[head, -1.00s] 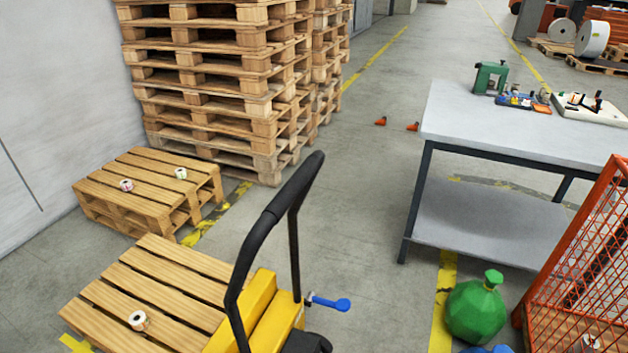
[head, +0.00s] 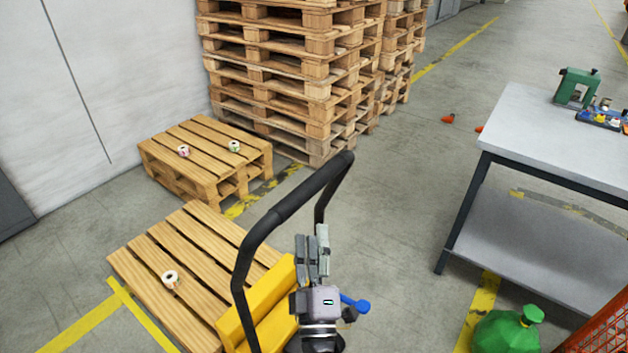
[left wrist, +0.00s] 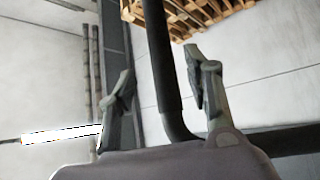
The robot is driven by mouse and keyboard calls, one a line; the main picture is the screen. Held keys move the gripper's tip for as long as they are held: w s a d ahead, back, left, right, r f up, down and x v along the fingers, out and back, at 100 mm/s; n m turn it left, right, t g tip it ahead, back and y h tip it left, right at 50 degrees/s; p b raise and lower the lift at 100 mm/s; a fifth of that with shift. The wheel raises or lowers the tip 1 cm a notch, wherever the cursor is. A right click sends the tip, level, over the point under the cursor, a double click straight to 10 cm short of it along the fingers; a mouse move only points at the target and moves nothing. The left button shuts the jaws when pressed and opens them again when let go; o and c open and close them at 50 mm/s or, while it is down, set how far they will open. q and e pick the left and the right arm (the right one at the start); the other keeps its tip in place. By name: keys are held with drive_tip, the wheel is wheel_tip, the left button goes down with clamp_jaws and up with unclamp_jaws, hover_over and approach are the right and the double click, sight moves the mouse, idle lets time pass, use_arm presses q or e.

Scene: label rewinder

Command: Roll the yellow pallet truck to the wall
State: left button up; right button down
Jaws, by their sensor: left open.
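The yellow pallet truck (head: 272,304) stands at the bottom centre of the head view, beside or under a wooden pallet (head: 190,262). Its black loop handle (head: 290,204) rises above it. The white wall (head: 110,75) is at the upper left. My left gripper (head: 313,238) is open beside the handle's right part in the head view. In the left wrist view the handle's black bar (left wrist: 160,70) shows between the open fingers (left wrist: 160,85); whether they touch it I cannot tell. My right gripper is not in view.
A low pallet (head: 205,160) with two label rolls sits near the wall, before tall stacked pallets (head: 290,75). A workbench (head: 555,140), green sack (head: 507,330) and orange mesh cage (head: 605,330) stand at right. Clear floor lies between.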

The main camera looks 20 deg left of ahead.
sight(313, 186)
use_arm(q)
drive_tip(key=p+x, duration=0.2)
drive_tip(key=x, duration=1)
drive_tip(key=shift+w+p, duration=0.25)
drive_tip(key=shift+p, duration=0.05)
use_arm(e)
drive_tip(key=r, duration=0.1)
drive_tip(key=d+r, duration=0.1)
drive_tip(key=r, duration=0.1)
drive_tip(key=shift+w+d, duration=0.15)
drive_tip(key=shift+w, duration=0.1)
use_arm(q)
drive_tip(key=shift+c, duration=0.5)
clamp_jaws()
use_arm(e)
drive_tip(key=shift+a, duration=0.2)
